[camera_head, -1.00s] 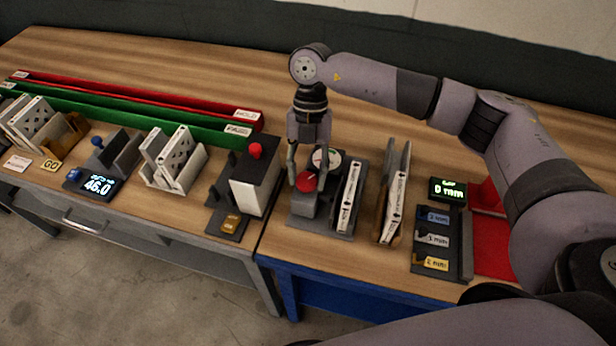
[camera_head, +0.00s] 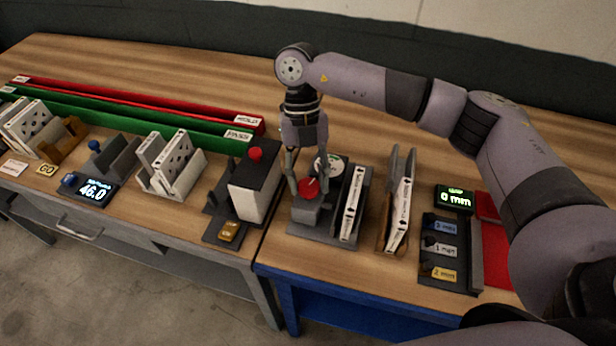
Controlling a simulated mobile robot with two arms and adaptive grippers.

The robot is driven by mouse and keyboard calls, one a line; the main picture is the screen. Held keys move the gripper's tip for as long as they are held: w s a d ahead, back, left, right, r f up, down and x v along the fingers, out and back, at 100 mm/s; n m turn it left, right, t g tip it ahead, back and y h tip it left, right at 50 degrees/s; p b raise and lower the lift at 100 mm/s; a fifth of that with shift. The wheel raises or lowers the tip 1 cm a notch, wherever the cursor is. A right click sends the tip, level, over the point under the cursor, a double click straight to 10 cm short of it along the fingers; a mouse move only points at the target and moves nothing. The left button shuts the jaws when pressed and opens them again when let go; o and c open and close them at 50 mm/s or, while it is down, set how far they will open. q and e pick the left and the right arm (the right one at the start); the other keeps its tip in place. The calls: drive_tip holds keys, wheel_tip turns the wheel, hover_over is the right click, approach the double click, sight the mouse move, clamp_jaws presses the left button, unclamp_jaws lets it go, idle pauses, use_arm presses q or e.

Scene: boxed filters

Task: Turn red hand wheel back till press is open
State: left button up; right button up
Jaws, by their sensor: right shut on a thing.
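The red hand wheel (camera_head: 308,188) sits on top of the grey press (camera_head: 305,213) on the right-hand table. My right gripper (camera_head: 307,181) points down from above, its two fingers closed on the wheel's sides. A white boxed filter (camera_head: 352,204) stands upright in the press, right of the wheel. A round dial (camera_head: 334,165) shows behind the wheel, partly covered by the gripper. My left gripper is not in view.
A grey and white block with a red knob (camera_head: 255,154) stands just left. A filter in a brown holder (camera_head: 400,212) stands right of the press. A gauge display reads 0 mm (camera_head: 455,199), above several labelled blocks. Red and green rails (camera_head: 150,110) lie back left.

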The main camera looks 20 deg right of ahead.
drive_tip(key=o, duration=1.1)
drive_tip(key=shift+o, duration=0.2)
drive_tip(key=v, duration=1.2)
